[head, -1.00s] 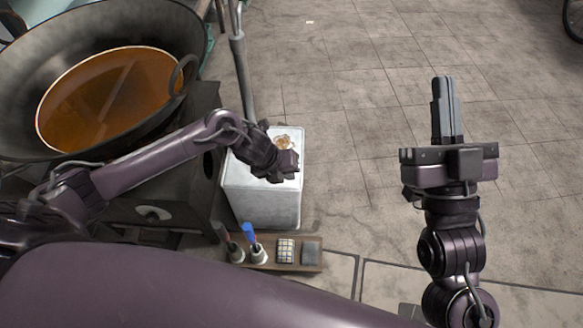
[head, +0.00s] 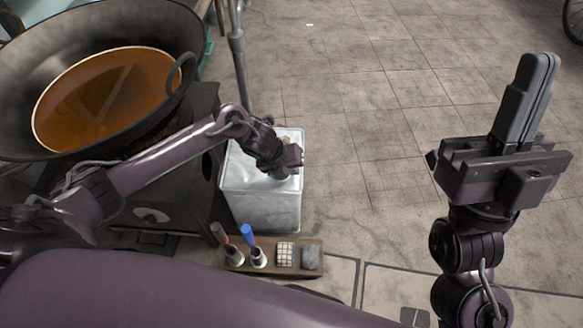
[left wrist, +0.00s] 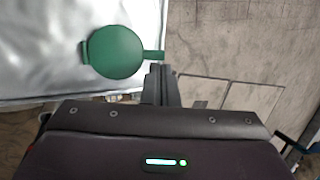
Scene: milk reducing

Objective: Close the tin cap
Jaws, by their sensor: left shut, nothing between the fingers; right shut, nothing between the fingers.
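The silver tin (head: 262,208) stands upright on the floor beside the stove. In the left wrist view its top (left wrist: 40,50) carries a round green cap (left wrist: 118,52) with a tab on its right side. I cannot tell whether the cap is pressed down. My left gripper (head: 292,160) is low over the tin's top in the head view and hides most of the cap. In the left wrist view the shut fingertips (left wrist: 161,70) are beside the cap's tab, and contact is unclear. My right gripper (head: 538,68) is shut and empty, raised at the right, away from the tin.
A large wok (head: 30,55) of orange-brown liquid sits on a dark stove at the left. A metal pole (head: 240,75) stands behind the tin. A wooden board (head: 272,243) with small tools lies in front of it. The tiled floor to the right is open.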

